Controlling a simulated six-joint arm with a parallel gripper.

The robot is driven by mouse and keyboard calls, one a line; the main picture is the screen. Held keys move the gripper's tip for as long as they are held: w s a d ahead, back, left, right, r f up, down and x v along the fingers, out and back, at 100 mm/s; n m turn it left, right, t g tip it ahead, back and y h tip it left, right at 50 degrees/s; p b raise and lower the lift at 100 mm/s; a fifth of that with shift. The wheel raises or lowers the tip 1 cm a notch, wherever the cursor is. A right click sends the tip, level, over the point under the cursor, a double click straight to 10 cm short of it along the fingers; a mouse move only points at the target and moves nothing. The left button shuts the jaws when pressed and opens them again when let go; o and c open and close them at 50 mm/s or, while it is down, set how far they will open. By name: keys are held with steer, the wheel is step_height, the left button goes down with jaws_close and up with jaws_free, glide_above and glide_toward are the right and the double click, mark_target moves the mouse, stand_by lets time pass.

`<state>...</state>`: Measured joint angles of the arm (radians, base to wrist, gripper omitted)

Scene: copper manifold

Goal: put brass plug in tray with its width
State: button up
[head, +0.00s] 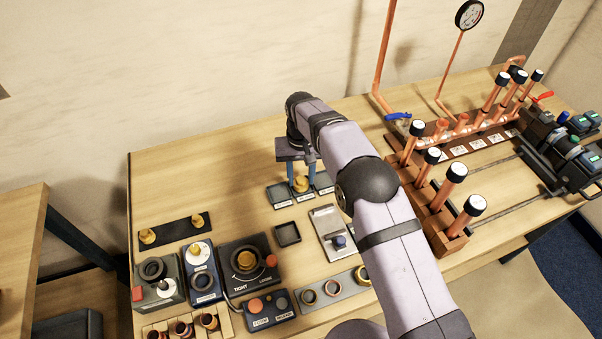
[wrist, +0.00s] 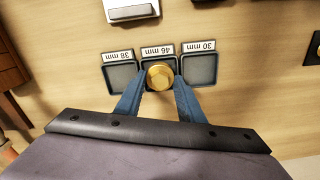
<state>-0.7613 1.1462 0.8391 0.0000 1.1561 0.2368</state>
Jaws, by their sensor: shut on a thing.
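My gripper (head: 301,181) points down at the row of three small dark trays, and its blue fingers are shut on the brass plug (head: 301,186). In the wrist view the plug (wrist: 160,76) is a round gold piece between the fingertips (wrist: 160,79). It is at the middle tray (wrist: 147,65), labelled 46 mm. I cannot tell whether it touches the tray floor or hangs just above it. The tray labelled 38 mm (wrist: 121,77) is to its left and the tray labelled 30 mm (wrist: 199,70) to its right in the wrist view; both look empty.
A small empty dark tray (head: 288,234) and a pale device (head: 328,226) stand nearer. Two brass pieces sit on a dark strip (head: 174,232) at left. A gauge box (head: 247,263) marked TIGHT and LOOSE is nearby. Copper pipes in a wooden rack (head: 437,215) stand at right.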

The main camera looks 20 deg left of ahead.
mark_target(301, 179)
steer(key=shift+f, duration=0.1)
steer(key=o, duration=1.2)
step_height(301, 179, up, 12)
steer(key=b, duration=0.3)
